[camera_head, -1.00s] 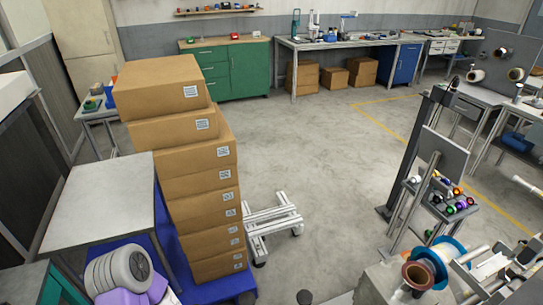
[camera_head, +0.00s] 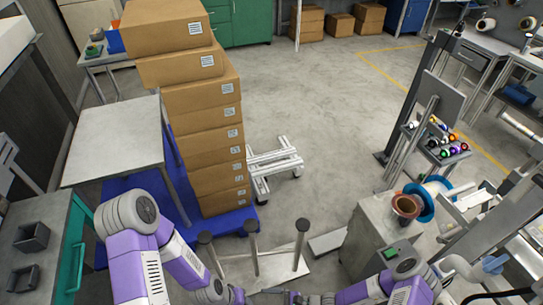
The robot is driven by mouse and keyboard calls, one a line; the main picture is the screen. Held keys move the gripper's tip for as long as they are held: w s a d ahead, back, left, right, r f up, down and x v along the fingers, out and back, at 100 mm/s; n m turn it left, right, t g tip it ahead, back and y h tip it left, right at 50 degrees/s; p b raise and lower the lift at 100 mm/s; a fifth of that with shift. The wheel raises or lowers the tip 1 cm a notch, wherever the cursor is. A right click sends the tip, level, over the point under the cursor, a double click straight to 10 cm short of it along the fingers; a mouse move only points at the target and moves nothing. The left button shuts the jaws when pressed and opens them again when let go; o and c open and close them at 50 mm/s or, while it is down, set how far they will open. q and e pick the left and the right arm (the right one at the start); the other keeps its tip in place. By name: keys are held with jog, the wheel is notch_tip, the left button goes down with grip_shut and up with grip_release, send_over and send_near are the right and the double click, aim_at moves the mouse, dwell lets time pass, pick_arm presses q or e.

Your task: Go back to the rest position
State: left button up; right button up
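My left arm (camera_head: 150,250) comes in at the lower left, bent at the elbow, with its forearm running down to the bottom edge. My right arm (camera_head: 400,285) shows at the lower right, also bent, its forearm pointing left along the bottom edge. The fingers of both grippers cannot be made out; the wrists run into the bottom edge. I cannot see anything held.
A stack of cardboard boxes (camera_head: 205,130) stands on a blue base (camera_head: 140,185) beside a grey table (camera_head: 115,140). A stand with three grey posts (camera_head: 255,250) is in front. A brown reel (camera_head: 407,206) and a blue reel (camera_head: 425,210) are at right.

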jog(key=s+d+n+g+h, duration=0.5)
jog(key=s+d+n+h, duration=0.2)
jog(key=n+h, duration=0.15)
jog(key=w+d+r+n+t+h, duration=0.2)
jog(key=w+d+r+n+t, duration=0.1)
jog(key=w+r+n+t, duration=0.1)
jog(key=shift+w+d+r+n, duration=0.25)
jog(key=shift+w+r+n, duration=0.5)
jog(key=shift+r+n, duration=0.15)
jog(key=shift+h, duration=0.25)
